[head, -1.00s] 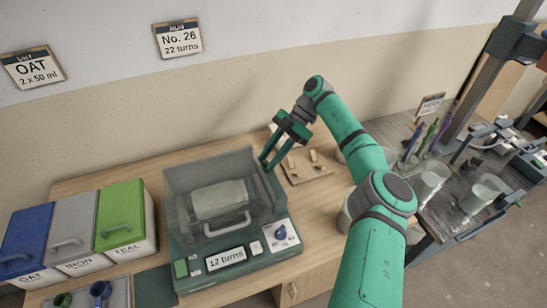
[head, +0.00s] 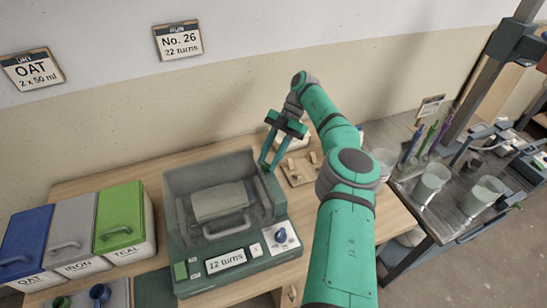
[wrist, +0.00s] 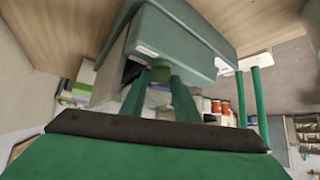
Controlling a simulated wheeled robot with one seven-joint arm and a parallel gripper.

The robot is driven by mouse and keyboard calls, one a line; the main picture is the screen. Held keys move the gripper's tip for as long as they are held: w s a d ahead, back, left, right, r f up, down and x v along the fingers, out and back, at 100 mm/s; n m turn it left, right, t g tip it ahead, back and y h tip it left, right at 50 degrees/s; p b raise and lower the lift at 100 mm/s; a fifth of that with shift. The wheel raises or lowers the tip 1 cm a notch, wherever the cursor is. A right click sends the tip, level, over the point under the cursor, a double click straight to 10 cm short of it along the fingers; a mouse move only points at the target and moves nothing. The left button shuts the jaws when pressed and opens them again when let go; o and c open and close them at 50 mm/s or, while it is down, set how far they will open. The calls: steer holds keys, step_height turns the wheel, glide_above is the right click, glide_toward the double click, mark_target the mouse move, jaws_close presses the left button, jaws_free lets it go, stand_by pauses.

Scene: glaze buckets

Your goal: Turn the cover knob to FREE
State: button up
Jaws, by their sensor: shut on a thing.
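The dark green machine (head: 245,262) stands on the bench with a clear cover (head: 176,190) over a pale drum (head: 220,201); the cover looks closed. A blue knob (head: 281,236) sits on a white plate at the right of its front panel; its markings are too small to read. The display (head: 226,260) reads "12 turns". My gripper (head: 265,166) is at the machine's back right corner, apart from the blue knob. In the wrist view its fingers (wrist: 158,88) are shut on a small green piece (wrist: 159,72) beside the machine body; which part it is, I cannot tell.
Blue, grey and green lidded bins (head: 121,220) stand left of the machine. A wooden board with small pieces (head: 302,168) lies just right of my gripper. Cups and tools stand on the dark side table (head: 415,210) at the right.

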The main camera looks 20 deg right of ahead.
steer(key=shift+w+d, duration=0.1)
steer(key=shift+d, duration=0.05)
steer(key=o, duration=0.7)
steer(key=shift+a, duration=0.4)
steer(key=shift+d, duration=0.25)
